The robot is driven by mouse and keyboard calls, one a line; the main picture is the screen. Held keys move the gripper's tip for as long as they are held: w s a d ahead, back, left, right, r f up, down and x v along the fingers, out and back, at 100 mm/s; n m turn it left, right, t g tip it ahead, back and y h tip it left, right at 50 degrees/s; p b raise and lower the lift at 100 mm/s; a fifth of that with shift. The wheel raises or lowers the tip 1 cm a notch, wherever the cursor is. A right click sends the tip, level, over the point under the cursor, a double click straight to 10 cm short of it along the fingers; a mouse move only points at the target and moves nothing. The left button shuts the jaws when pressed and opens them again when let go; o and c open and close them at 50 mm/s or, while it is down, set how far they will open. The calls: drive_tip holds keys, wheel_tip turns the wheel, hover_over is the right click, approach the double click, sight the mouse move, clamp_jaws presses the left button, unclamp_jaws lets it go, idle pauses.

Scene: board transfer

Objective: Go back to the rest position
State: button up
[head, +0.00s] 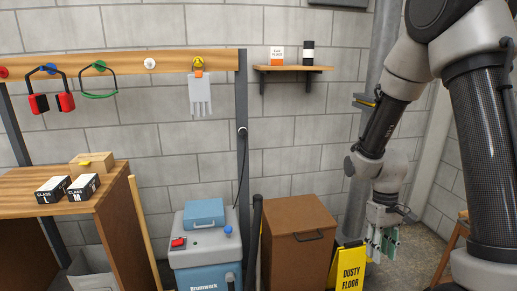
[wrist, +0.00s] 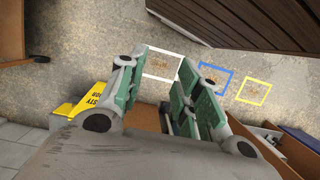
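My gripper (head: 382,242) hangs at the right in the head view, fingers pointing down, beside a grey vertical pipe (head: 362,200) and a yellow sign (head: 349,268). Its fingers have green inner parts. In the wrist view my gripper (wrist: 158,78) is open, with a clear gap between the two fingers.
A brown cabinet (head: 298,243) and a grey-blue machine (head: 207,250) stand left of the sign. A wooden bench (head: 40,185) with boxes is at far left. The wrist view shows white (wrist: 148,73), blue (wrist: 202,74) and yellow (wrist: 241,91) floor squares.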

drive_tip(key=s+d+r+m+t, duration=0.1)
drive_tip(key=s+r+t, duration=0.2)
drive_tip(key=r, duration=0.9)
drive_tip(key=s+d+r+m+t, duration=0.1)
drive_tip(key=s+r+t, duration=0.3)
drive_tip(key=s+r, duration=0.5)
wheel_tip(320, 180, up, 5)
drive_tip(key=shift+s+d+f, duration=0.2)
drive_tip(key=shift+s+d, duration=0.1)
drive_tip(key=shift+d, duration=0.05)
